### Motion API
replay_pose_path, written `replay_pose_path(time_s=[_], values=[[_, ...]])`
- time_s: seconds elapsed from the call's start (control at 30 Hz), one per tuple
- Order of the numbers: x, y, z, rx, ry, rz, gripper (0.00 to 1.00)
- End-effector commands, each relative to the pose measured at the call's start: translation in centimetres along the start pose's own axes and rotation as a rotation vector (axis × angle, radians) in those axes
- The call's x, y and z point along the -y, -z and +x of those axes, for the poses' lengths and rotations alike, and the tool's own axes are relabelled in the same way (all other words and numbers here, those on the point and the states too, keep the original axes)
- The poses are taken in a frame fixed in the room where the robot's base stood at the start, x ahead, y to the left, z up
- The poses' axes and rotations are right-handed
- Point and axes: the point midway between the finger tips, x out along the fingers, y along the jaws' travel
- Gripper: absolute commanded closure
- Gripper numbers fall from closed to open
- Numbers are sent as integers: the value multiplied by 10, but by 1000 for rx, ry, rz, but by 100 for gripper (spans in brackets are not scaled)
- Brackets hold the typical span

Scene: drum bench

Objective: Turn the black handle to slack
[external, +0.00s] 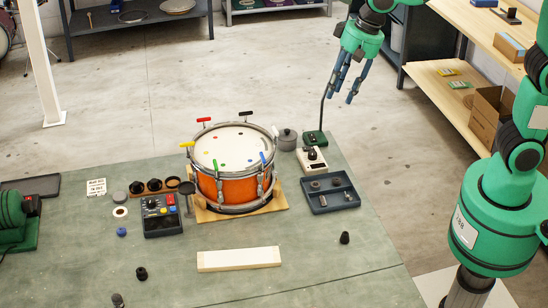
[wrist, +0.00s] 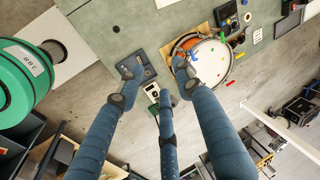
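The orange drum (external: 232,190) stands on a wooden base on the green bench. Coloured handles stand round its rim, and the black handle (external: 245,114) is at the far side, right of the red handle (external: 203,119). The black handle's angle is hard to judge at this size. My gripper (external: 346,88) is up and to the right of the drum, apart from it, with its fingers spread and empty. In the wrist view the drum (wrist: 213,66) shows beyond the right finger of my gripper (wrist: 155,72). I cannot pick out the black handle there; a finger may hide it.
A thin upright rod on a green base (external: 314,138), a lidded grey pot (external: 287,139) and a white box with a black knob (external: 312,159) stand right of the drum. A dark tray (external: 330,193) lies nearer. Wooden shelves (external: 459,85) stand at the right.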

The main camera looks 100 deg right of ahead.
Motion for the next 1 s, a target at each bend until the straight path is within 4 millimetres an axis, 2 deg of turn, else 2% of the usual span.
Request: replay_pose_path(time_s=[0.03, 0.2, 0.5, 0.77, 1.0], values=[[8, 14, 0, 2, -11, 49, 65], [29, 54, 11, 5, -40, 225, 65], [56, 126, 38, 2, -92, 533, 65], [68, 190, 69, -8, -137, 801, 65], [70, 248, 104, -25, -179, 1049, 65]])
